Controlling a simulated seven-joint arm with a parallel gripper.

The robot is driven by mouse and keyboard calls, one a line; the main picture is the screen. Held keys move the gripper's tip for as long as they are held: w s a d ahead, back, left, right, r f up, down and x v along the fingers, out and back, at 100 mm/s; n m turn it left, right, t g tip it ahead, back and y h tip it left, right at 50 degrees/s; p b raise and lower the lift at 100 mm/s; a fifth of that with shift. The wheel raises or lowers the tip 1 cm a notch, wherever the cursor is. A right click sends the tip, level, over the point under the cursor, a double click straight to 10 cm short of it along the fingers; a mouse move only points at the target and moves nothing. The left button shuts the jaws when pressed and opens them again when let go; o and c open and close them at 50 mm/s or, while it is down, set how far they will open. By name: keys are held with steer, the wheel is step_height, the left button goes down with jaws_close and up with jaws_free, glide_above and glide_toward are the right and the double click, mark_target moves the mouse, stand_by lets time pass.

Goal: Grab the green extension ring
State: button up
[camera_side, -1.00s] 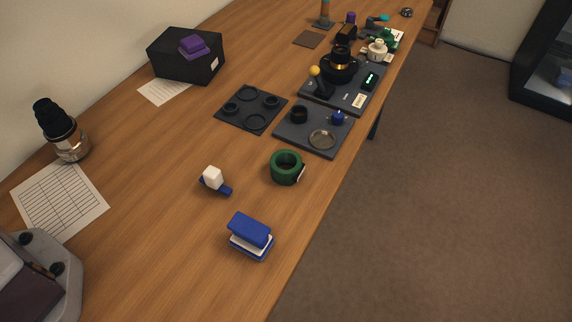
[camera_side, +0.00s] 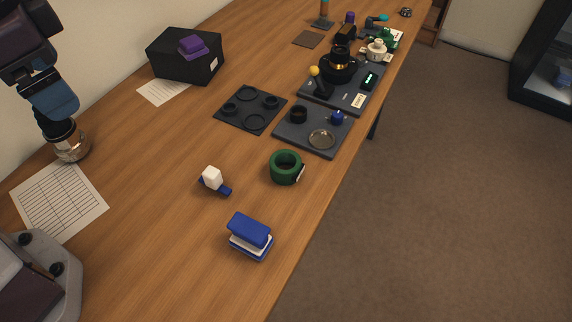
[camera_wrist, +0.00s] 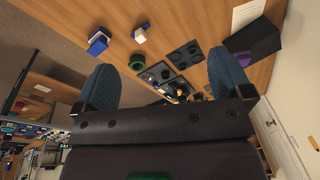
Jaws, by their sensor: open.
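The green extension ring (camera_side: 284,180) stands on the wooden table near its right edge, in the middle of the side view, with a small pale tab on its right side. It also shows small in the wrist view (camera_wrist: 137,67), between my fingers in the picture but far beyond them. My gripper (camera_wrist: 165,82) is open and empty, its two blue-grey fingers spread wide. In the side view, part of my gripper and one blue finger (camera_side: 52,97) show at the top left, well away from the ring. The other finger is not clear there.
Behind are a grey tray (camera_side: 290,140), a dark mat with round holders (camera_side: 240,118) and a black box (camera_side: 170,68). A glass jar (camera_side: 72,150) stands below my finger.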

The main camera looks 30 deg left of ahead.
steer(key=w+d+f+m+y, duration=0.4)
steer(key=w+d+f+m, duration=0.3)
steer(key=d+f, duration=0.1)
steer(key=m+t+y, duration=0.4)
steer(key=m+t, duration=0.1)
steer(key=m, duration=0.6)
glide_above(288, 173)
steer(key=s+a, duration=0.4)
steer(key=s, duration=0.2)
step_height(288, 173, down, 13)
steer(key=w+d+m, duration=0.1)
steer(key=d+f+m+t, duration=0.1)
steer(key=w+d+f+m+t, duration=0.1)
steer(key=shift+w+d+m, duration=0.25)
steer(key=shift+w+m, duration=0.05)
step_height(288, 173, up, 3)
steer(key=w+d+m+t, duration=0.2)
steer(key=w, duration=0.1)
steer(key=f, duration=0.7)
steer(key=shift+s+a, duration=0.3)
steer(key=shift+x, duration=1.15)
steer(key=shift+w+a+f, duration=0.15)
steer(key=shift+w+a, duration=0.05)
steer(key=shift+w, duration=0.1)
